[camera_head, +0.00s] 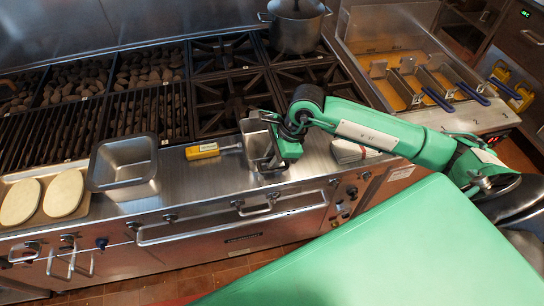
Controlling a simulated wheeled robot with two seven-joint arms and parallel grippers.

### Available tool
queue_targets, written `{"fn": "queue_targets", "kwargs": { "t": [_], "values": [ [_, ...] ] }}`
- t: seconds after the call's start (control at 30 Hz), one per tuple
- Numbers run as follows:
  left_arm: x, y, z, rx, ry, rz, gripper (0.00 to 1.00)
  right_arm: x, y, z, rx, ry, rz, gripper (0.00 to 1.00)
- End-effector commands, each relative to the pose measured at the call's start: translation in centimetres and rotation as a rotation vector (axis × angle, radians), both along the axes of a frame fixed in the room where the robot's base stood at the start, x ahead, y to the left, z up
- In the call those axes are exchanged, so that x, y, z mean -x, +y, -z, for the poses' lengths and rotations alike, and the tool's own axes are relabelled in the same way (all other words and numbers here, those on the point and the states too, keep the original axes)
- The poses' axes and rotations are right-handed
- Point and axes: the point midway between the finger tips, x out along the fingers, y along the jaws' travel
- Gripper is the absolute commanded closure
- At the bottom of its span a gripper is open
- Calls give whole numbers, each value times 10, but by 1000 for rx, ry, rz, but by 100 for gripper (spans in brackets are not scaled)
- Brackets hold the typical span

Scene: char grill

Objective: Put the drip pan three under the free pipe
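A small, deep metal pan (255,138) is at the middle of the steel counter, in front of the burners. A larger square metal pan (123,166) stands on the counter further left. I see no number on either, so I cannot tell which is drip pan three. My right gripper (270,162) is at the right side of the small pan, pointing down and seeming to touch its wall. Its fingers are partly hidden, so I cannot tell whether they are shut on the wall. My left gripper is out of view. I cannot make out a free pipe.
A yellow-handled scraper (204,151) lies between the pans. Two flat rounds (64,193) lie on a board at far left. A pot (296,25) stands on the back burner. A white block (348,151) lies right of my gripper. Fryer baskets (437,82) are at right.

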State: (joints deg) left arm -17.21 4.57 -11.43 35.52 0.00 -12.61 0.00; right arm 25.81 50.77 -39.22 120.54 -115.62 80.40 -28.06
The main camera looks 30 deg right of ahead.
Motion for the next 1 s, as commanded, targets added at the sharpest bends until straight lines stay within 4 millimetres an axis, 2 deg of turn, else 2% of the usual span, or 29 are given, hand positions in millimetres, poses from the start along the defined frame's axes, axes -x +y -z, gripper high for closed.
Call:
{"fn": "queue_targets", "kwargs": {
  "t": [0.23, 0.27, 0.37, 0.7, 0.83, 1.0],
  "values": [
    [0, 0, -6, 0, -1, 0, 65, 0, 0, -5, 0, 0, 0, 76],
    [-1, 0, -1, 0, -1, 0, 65, 0, -2, -6, 1, -3, 0, 76],
    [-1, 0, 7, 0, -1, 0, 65, 2, -9, -21, 2, -6, 0, 76],
    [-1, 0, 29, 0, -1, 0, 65, 12, -34, -88, 1, -5, 0, 76],
    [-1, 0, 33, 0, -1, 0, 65, 14, -40, -104, 1, -3, 0, 76],
    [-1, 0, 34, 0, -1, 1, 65, 16, -43, -113, 0, 0, 0, 76]
  ]
}}
